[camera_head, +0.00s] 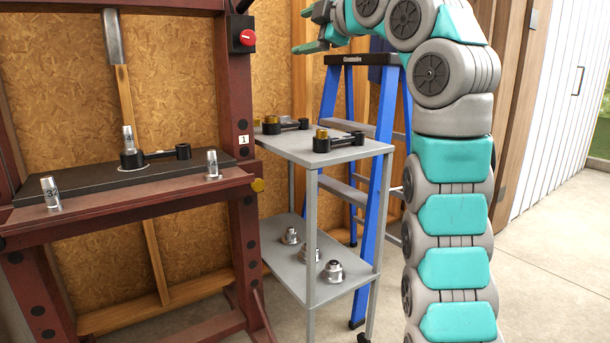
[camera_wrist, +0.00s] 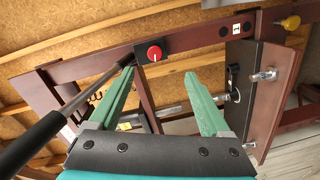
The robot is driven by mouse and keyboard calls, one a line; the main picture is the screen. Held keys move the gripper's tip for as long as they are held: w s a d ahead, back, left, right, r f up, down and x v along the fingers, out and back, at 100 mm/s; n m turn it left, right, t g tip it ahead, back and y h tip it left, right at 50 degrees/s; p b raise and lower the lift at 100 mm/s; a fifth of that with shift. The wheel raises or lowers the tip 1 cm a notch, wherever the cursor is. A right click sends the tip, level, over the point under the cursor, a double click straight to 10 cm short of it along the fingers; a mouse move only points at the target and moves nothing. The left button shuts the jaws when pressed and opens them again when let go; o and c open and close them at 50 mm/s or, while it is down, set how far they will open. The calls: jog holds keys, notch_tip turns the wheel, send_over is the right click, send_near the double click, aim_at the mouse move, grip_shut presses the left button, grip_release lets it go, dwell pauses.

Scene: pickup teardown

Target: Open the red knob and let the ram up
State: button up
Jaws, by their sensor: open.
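The red knob (camera_head: 247,38) sits on a black box on the press's right upright; a small white mark shows on its face. It also shows in the wrist view (camera_wrist: 154,53), beyond my fingertips and between their lines. My gripper (camera_wrist: 160,73) is open and empty, apart from the knob. In the head view my gripper (camera_head: 306,32) is at the top, right of the knob. The grey ram (camera_head: 113,37) hangs above the press bed (camera_head: 75,187). An upright pin (camera_head: 128,136) stands in a black part below it, with a gap between.
A long lever with a black grip (camera_wrist: 32,145) crosses the left of the wrist view near the knob. A grey shelf cart (camera_head: 345,154) with black parts and a blue stepladder (camera_head: 330,100) stand right of the press. Loose pins (camera_head: 50,192) stand on the bed.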

jog(key=w+d+f+m+g+h, duration=0.3)
jog(key=d+f+m+g+h, duration=0.15)
jog(key=f+m, duration=0.5)
jog(key=s+d+f+m+g+h, duration=0.1)
jog(key=s+d+f+m+g, duration=0.1)
jog(key=s+f, duration=0.45)
jog(key=s+d+f+m+g+h, duration=0.1)
jog(key=s+d+f+m, duration=0.2)
jog(key=f, duration=0.7)
jog(key=s+d+f+m+g+h, duration=0.1)
jog(key=s+f+m+g, duration=0.1)
jog(key=s+f, duration=0.8)
jog(key=s+d+f+m+g, duration=0.2)
jog(key=s+f+g, duration=0.2)
jog(key=s+f, duration=0.6)
jog(key=s+d+f+m+g+h, duration=0.1)
jog(key=s+f, duration=0.9)
jog(key=s, duration=1)
jog(key=shift+s+d+f+m+g+h+p, duration=0.15)
jog(key=shift+s+d+m+g+h+p, duration=0.35)
jog(key=shift+g, duration=0.45)
jog(key=shift+w, duration=0.2)
